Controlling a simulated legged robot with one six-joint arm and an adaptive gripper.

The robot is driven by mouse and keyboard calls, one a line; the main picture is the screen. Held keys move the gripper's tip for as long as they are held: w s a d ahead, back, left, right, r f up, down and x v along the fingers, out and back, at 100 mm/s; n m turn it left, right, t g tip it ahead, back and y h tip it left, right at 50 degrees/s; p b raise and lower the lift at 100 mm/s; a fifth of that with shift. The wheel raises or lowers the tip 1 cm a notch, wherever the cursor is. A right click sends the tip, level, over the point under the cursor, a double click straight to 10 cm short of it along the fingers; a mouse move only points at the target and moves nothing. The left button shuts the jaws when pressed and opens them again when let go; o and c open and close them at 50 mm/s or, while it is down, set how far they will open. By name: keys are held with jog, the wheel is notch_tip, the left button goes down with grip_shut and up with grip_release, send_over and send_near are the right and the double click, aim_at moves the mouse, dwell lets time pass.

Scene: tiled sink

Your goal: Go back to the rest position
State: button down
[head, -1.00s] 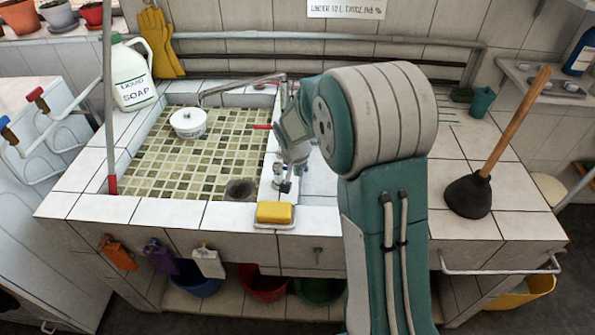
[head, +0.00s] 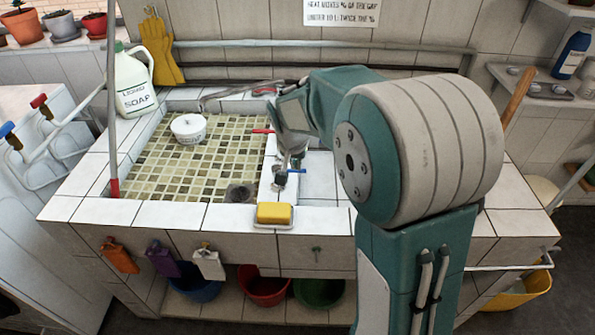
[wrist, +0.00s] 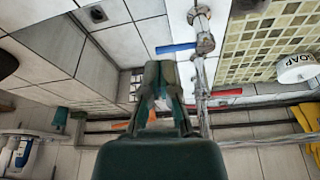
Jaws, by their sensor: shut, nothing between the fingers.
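My gripper (wrist: 162,85) shows in the wrist view with its fingers together and nothing between them. It is over the sink area, close beside the metal tap pipe (wrist: 202,60) with its blue handle (wrist: 178,48) and red handle (wrist: 227,93). In the head view my arm rises from the front, bends at a large joint and reaches back to the left toward the tap. The fingertips are hard to make out there, close to the tap.
The tiled basin (head: 140,178) holds a white round pot (head: 188,128). A yellow sponge (head: 274,212) sits on the front ledge. A soap jug (head: 134,82) stands at the back left. The plunger handle (head: 516,95) shows behind my arm. A shelf with a blue bottle (head: 573,52) is at the right.

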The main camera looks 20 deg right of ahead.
jog(key=s+a+r+n+t, duration=0.1)
jog(key=s+a+r+n, duration=0.15)
jog(key=s+r, duration=0.9)
jog(key=s+a+f+n+t+y, duration=0.1)
jog(key=s+n, duration=0.2)
jog(key=s, duration=1.1)
jog(key=shift+s+a+n+t+y, duration=0.25)
jog(key=shift+s+n+t+y, duration=0.05)
jog(key=shift+s+n+y, duration=0.1)
